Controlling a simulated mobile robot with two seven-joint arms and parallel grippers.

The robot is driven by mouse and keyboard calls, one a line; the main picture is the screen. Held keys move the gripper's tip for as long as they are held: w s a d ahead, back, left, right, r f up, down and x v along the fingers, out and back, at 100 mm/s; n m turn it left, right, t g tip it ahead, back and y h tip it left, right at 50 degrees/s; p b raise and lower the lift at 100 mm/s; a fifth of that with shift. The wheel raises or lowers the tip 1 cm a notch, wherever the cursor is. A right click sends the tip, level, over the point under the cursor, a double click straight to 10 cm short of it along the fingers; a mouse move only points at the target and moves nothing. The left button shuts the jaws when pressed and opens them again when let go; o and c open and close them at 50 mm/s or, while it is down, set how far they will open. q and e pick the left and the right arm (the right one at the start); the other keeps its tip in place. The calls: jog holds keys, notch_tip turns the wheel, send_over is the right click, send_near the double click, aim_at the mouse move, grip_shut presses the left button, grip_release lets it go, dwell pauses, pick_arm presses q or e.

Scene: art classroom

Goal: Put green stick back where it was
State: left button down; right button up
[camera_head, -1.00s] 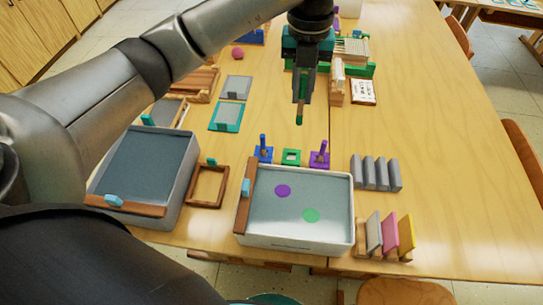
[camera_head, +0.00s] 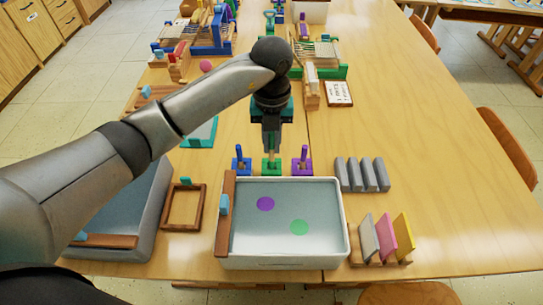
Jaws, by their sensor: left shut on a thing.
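My left gripper (camera_head: 271,146) points straight down just behind the white tray, above the green holder (camera_head: 271,168). It is shut on the green stick (camera_head: 271,158), which is upright with its lower end at the holder. I cannot tell how deep it sits in it. The blue holder with its blue stick (camera_head: 239,155) stands just left, and the purple holder with its purple stick (camera_head: 304,155) just right. My right gripper is not in view.
The white tray (camera_head: 335,238) of pale liquid has a purple spot (camera_head: 265,204) and a green spot (camera_head: 299,227). Grey blocks (camera_head: 362,175) and a rack of coloured plates (camera_head: 388,238) stand right. A wooden frame (camera_head: 183,207) lies left. The table's right side is clear.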

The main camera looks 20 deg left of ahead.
aim_at(272, 167)
pick_arm(q)
notch_tip(272, 167, down, 4)
jog(key=shift+f+b, duration=0.1)
jog(key=shift+b, duration=0.4)
jog(key=shift+f, duration=0.15)
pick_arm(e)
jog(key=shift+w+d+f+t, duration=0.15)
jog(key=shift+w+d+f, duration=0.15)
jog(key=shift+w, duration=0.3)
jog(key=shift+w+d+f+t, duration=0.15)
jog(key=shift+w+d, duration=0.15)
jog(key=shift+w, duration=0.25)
pick_arm(q)
jog(key=c, duration=1.3)
grip_release()
jog(key=shift+f, duration=0.15)
jog(key=shift+c, duration=0.2)
jog(key=o, duration=0.4)
jog(key=shift+o, duration=0.3)
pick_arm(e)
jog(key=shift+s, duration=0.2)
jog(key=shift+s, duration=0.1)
